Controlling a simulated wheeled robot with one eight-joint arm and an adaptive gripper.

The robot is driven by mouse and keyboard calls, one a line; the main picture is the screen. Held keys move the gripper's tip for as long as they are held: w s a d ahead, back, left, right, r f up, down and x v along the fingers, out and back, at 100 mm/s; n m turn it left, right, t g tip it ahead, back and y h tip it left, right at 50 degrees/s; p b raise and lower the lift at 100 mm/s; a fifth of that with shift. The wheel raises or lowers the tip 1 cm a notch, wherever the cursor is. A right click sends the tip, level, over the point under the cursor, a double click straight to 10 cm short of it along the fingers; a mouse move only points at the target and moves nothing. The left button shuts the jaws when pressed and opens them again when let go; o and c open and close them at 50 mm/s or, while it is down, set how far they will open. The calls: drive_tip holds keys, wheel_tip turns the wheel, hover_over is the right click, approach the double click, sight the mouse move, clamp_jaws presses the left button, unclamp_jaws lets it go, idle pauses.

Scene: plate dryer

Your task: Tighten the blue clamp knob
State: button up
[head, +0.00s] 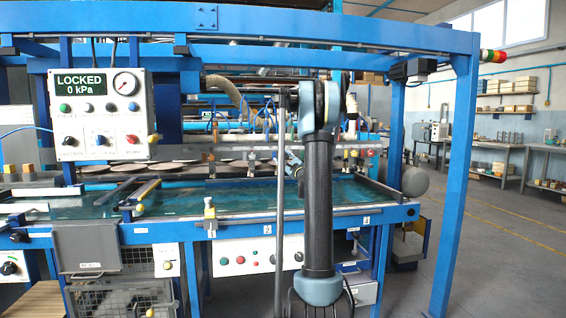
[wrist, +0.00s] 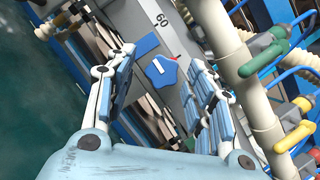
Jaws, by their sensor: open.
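I cannot tell how far the fingertips are from the knob. In the head view my arm stands in front of the machine, and I cannot make out the blue knob there.
A blue block (wrist: 146,47) and a "60" mark are beside the knob. A control panel (head: 100,113) reads LOCKED, 0 kPa. A blue frame post (head: 455,190) stands right of my arm.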

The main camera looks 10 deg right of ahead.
drive_tip(key=v, duration=1.1)
drive_tip(key=shift+s, duration=0.3)
drive_tip(key=shift+d+f, duration=0.1)
drive_tip(key=shift+f, duration=0.05)
